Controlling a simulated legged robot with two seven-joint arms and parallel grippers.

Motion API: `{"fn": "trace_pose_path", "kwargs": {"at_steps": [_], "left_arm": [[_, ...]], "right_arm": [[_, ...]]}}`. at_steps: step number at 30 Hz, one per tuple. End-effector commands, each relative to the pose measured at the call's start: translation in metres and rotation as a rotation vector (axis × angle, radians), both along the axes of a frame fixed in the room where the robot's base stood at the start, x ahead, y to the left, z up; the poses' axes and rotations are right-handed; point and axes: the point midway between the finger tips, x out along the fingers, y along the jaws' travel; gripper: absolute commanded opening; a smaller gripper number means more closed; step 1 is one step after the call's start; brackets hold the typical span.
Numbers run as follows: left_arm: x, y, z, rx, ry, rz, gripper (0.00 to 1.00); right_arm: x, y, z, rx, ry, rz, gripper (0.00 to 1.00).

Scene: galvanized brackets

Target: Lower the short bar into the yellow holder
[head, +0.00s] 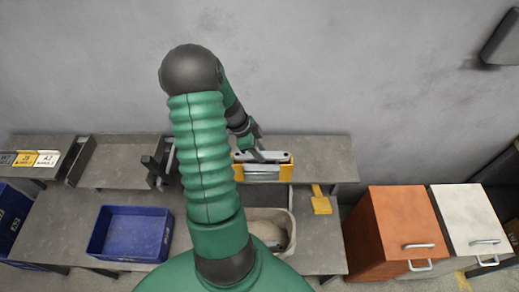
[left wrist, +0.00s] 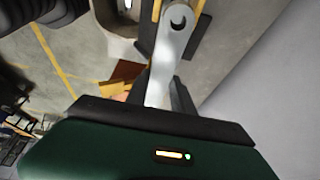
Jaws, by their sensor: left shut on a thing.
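My left gripper (head: 256,150) is over the raised shelf in the head view, at the back of the bench. It is shut on a grey metal bar (head: 272,156). In the left wrist view the bar (left wrist: 174,50) sticks out from between the dark jaws (left wrist: 160,92) and has a round hole near its far end. The yellow holder (head: 289,172) stands on the shelf directly below, with bright metal showing between its yellow ends. The held bar lies across the holder's top edge in the head view; whether they touch I cannot tell. My right gripper is not in view.
A grey bin (head: 290,226) and a yellow tool (head: 320,200) are in front of the shelf (head: 330,160). A blue crate (head: 130,233) and an open grey tray (head: 122,150) are at left. Orange (head: 400,215) and white (head: 462,212) cabinets stand at right.

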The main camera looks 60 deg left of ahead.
Motion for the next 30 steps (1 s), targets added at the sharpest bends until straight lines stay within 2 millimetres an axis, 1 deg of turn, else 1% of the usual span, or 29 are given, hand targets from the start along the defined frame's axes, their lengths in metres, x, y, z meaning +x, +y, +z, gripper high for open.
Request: {"fn": "trace_pose_path", "kwargs": {"at_steps": [3,15,26,27,30], "left_arm": [[0.0,0.0,-0.012,0.001,0.0,0.0,0.0],[0.0,0.001,-0.038,0.0,0.0,0.001,0.0],[0.0,0.0,-0.04,0.001,0.0,0.0,0.0],[0.0,0.0,-0.04,0.001,0.0,0.0,0.33],[0.0,0.0,-0.04,0.001,0.0,0.0,0.46]], "right_arm": [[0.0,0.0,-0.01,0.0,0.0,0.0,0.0],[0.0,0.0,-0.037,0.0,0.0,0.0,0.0],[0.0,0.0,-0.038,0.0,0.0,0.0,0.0],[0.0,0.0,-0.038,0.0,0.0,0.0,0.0],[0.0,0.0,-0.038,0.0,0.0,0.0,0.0]]}}
